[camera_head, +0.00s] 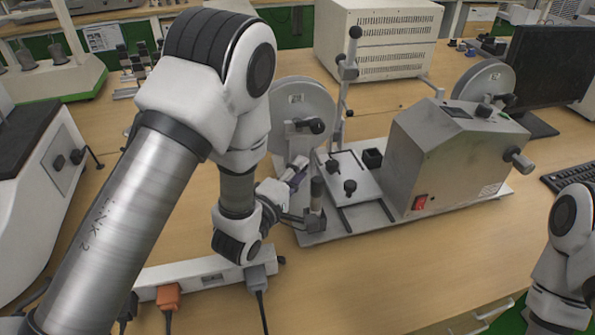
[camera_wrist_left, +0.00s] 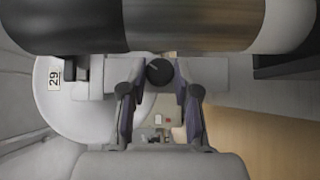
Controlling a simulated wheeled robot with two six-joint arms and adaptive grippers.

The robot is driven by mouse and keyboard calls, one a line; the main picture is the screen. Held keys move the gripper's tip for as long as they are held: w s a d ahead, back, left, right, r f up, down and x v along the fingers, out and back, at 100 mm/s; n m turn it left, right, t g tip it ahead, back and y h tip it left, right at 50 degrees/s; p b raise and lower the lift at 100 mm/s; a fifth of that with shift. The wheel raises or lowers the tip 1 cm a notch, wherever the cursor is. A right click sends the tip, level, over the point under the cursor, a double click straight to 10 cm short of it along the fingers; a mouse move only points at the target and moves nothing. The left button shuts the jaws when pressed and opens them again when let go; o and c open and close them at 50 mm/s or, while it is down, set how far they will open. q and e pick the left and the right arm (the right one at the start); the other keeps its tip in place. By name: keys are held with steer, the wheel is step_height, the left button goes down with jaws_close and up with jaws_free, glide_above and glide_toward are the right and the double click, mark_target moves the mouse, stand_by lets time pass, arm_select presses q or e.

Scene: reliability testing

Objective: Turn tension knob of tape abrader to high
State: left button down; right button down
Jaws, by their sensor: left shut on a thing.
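The tape abrader (camera_head: 425,150) stands on a flat base plate, with a grey metal housing, a tape reel (camera_head: 303,105) at its left and another behind. My left gripper (camera_head: 299,172) reaches down at the left end of the abrader, beside the front reel. In the left wrist view a round black knob (camera_wrist_left: 159,72) with a pale line on top sits between the fingertips of my left gripper (camera_wrist_left: 160,95), which is shut on it. I cannot clearly make out this knob in the head view. My right arm shows at the lower right; its gripper is out of frame.
A power strip (camera_head: 205,276) with plugs and cords lies in front of my left gripper. A monitor (camera_head: 555,72) and keyboard (camera_head: 568,177) stand at the right, a beige cabinet (camera_head: 378,45) behind. The table in front of the abrader is clear.

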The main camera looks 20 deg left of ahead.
arm_select(q)
steer(key=shift+r+g+p, duration=0.3)
steer(key=shift+p, duration=0.5)
steer(key=m+g+p, duration=0.1)
steer(key=p, duration=0.2)
steer(key=m+g+y+p, duration=0.1)
steer(key=p, duration=0.2)
steer(key=shift+d+r+m, duration=0.1)
steer(key=shift+r+m, duration=0.2)
steer(key=shift+m, duration=0.1)
steer(key=shift+w+f+m+g+y+p, duration=0.1)
steer(key=shift+f+m+g+y+p, duration=0.1)
steer(key=shift+m+g+y+p, duration=0.8)
steer(key=shift+n+p, duration=0.3)
steer(key=shift+n, duration=0.1)
steer(key=c, duration=0.8)
jaws_free()
steer(key=shift+c, duration=0.2)
